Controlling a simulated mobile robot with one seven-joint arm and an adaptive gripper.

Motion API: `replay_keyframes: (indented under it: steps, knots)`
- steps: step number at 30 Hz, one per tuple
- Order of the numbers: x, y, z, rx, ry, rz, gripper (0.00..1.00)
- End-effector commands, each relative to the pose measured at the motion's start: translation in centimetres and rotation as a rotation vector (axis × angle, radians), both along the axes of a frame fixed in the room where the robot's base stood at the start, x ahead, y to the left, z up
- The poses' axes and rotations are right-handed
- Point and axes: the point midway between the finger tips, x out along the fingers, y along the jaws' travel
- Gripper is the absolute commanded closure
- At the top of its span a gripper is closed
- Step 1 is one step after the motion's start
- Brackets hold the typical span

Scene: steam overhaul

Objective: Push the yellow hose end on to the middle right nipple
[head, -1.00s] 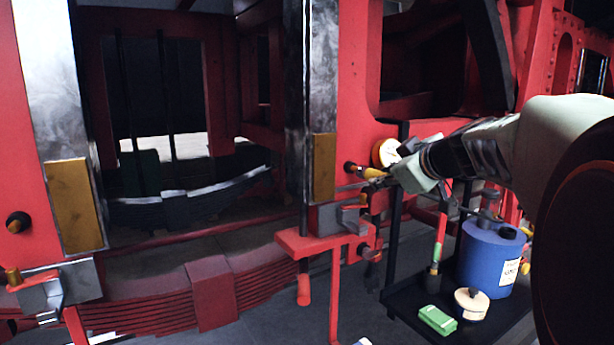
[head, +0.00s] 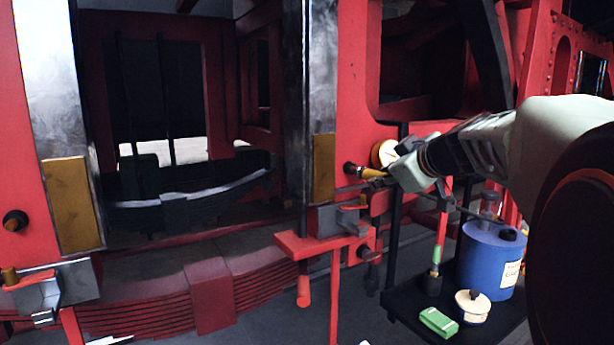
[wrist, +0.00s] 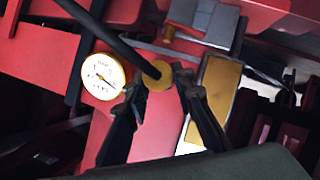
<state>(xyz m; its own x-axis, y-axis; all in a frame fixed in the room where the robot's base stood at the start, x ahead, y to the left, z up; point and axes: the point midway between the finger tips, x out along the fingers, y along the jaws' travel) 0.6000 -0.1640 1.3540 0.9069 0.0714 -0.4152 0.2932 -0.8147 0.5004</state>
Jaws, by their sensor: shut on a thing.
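The yellow hose end (head: 372,173) is held in my gripper (head: 378,181) at the red frame plate in the head view. It points left at a dark nipple (head: 349,168) on the plate and lines up with it. I cannot tell whether it is over the nipple or only against it. In the wrist view, the hose end (wrist: 158,76) shows as a round yellow face between the two dark fingers of my gripper (wrist: 162,88). A black hose (wrist: 115,42) runs from it to the upper left. The nipple is hidden there.
A round brass-rimmed gauge (head: 383,153) sits close beside my gripper; it also shows in the wrist view (wrist: 103,76). A brass plate (head: 324,168) is left of the nipple. A black tray (head: 402,301) below holds a blue can (head: 487,262) and a green box (head: 438,321).

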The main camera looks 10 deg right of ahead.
Motion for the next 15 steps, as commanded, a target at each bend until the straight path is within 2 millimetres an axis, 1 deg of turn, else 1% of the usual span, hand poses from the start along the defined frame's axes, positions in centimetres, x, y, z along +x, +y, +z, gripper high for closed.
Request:
replay_keyframes:
  steps: [15]
  knots:
    - [1.5,0.6,0.1,0.0,-0.002,0.0,1.0]
